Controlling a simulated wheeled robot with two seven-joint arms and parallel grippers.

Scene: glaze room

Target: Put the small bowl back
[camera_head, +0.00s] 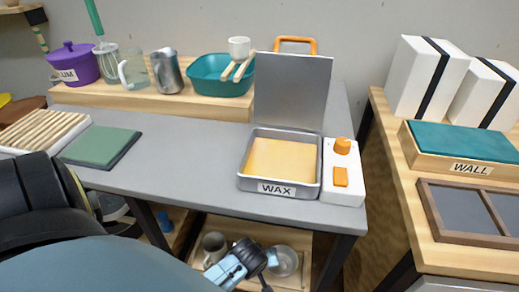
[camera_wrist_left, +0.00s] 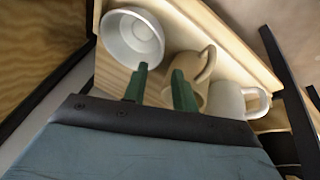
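A small white bowl (camera_head: 286,262) sits on the low wooden shelf under the grey table. It also shows in the left wrist view (camera_wrist_left: 133,38), its round opening facing the camera. My left gripper (camera_wrist_left: 160,72) is open, its two green fingers apart with nothing between them. In the wrist view the fingertips are just below and right of the bowl, not around it. In the head view the gripper (camera_head: 262,259) is low at the shelf, left of the bowl; its fingers are hard to make out. My right gripper is not in view.
A beige mug (camera_wrist_left: 195,72) and a pale mug (camera_wrist_left: 232,99) stand beside the bowl; a grey mug (camera_head: 213,244) shows in the head view. The grey table (camera_head: 190,165) is above the shelf, with a dark leg (camera_head: 335,262) to the right. A wax pan (camera_head: 279,190) is on top.

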